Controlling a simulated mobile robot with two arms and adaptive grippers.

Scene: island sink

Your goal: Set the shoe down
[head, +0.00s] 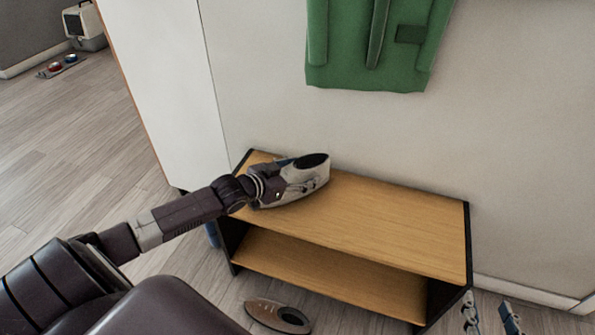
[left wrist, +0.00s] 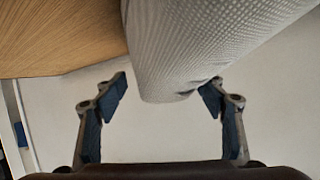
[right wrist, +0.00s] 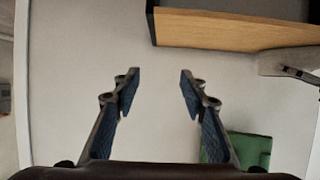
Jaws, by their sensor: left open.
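A light grey shoe with a dark opening (head: 316,168) is on the left part of the top board of the wooden shelf unit (head: 400,225). My left gripper (head: 290,186) is at the near-left end of this shoe. In the left wrist view the shoe (left wrist: 190,50) reaches in between the two spread fingers, with a finger on either side; the left finger is clearly apart, the right one overlaps its edge. The fingers partly hide the shoe in the head view. My right gripper (right wrist: 160,90) is open and empty, low at the right in the head view (head: 490,316).
A brown shoe (head: 278,316) lies on the floor in front of the unit. The lower shelf (head: 330,272) looks empty, and the top board is clear to the right. A green bag (head: 370,45) hangs on the wall behind. A white cabinet (head: 170,80) stands at the left.

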